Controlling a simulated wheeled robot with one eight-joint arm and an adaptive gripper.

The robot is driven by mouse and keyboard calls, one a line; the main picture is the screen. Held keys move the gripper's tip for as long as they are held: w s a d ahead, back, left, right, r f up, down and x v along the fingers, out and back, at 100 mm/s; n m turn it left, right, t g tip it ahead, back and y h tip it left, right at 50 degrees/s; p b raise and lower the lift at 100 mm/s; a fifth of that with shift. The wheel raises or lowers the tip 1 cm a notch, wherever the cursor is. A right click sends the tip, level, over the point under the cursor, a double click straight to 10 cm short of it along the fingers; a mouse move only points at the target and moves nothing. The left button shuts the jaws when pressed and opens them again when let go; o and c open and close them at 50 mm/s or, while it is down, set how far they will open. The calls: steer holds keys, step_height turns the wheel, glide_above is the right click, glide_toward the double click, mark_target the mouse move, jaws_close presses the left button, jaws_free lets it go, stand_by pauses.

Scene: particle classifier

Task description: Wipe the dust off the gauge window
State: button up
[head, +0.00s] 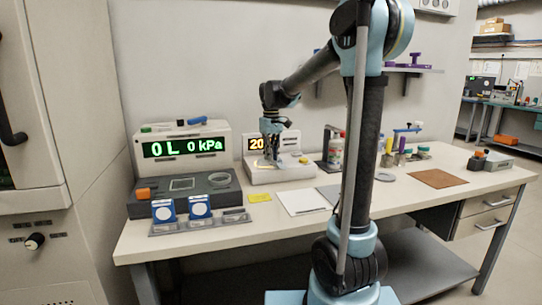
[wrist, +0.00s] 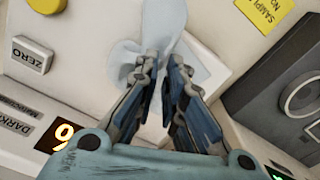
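My gripper (head: 271,150) is low over the white instrument (head: 285,173) with the orange display (head: 257,143), at the back of the bench. In the wrist view its fingers (wrist: 165,62) converge on a thin, pale blue, translucent wipe-like sheet (wrist: 165,20) and appear shut on it. The sheet spreads beyond the fingertips, over the white casing; whether it touches the casing I cannot tell. Which surface is the gauge window is not clear, and I cannot make out any dust.
A dark base unit (head: 150,208) and two blue-and-white boxes (head: 200,206) stand at the left. A yellow note (head: 260,198) and white sheet (head: 302,201) lie in front. A brown mat (head: 437,179) lies far right.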

steer(key=o, duration=1.1)
steer(key=shift+f, duration=0.1)
steer(key=shift+f, duration=1.15)
steer(key=shift+s+f, duration=0.1)
steer(key=shift+s, duration=0.05)
jaws_close()
